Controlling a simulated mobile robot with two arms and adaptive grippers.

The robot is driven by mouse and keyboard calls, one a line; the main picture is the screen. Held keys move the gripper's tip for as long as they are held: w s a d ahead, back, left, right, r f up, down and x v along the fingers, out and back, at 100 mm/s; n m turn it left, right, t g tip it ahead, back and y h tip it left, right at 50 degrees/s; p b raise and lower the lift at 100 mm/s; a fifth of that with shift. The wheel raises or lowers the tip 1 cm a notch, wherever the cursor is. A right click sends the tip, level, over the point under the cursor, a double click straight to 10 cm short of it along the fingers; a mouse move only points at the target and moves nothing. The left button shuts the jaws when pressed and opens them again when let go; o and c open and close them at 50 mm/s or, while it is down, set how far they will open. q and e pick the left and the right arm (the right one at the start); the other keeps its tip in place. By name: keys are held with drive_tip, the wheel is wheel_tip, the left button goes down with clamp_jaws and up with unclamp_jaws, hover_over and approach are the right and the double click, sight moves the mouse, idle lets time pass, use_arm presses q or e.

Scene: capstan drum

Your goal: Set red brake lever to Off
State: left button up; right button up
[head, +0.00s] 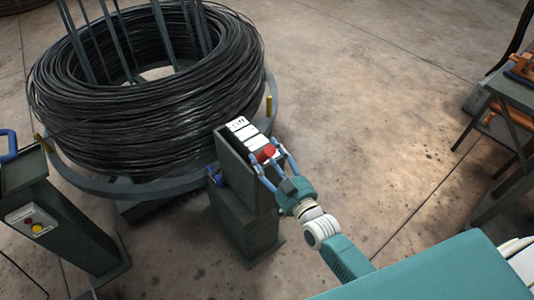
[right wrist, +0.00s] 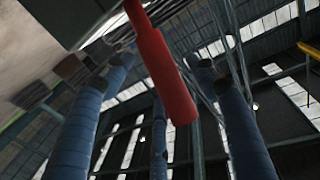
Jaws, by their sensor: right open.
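The red brake lever (head: 265,153) shows as a red knob at the near end of the top of a dark grey-green pedestal (head: 243,188). White label plates (head: 250,132) lie along the pedestal top; the far one seems to read ON. My right gripper (head: 268,158) is open, its blue fingers on either side of the red knob. In the right wrist view the red lever (right wrist: 165,75) runs down between the spread blue fingers, with gaps visible beside it. I cannot tell whether any finger touches it. My left gripper is not in view.
A big coil of black wire (head: 150,90) sits on a round drum base (head: 150,187) behind the pedestal. A control post (head: 50,215) with red and yellow buttons stands at left. A dark metal table (head: 515,95) is at far right. The floor between is clear.

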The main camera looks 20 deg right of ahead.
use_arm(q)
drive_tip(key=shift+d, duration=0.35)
use_arm(e)
drive_tip(key=shift+w+a, duration=0.1)
drive_tip(key=shift+w, duration=0.3)
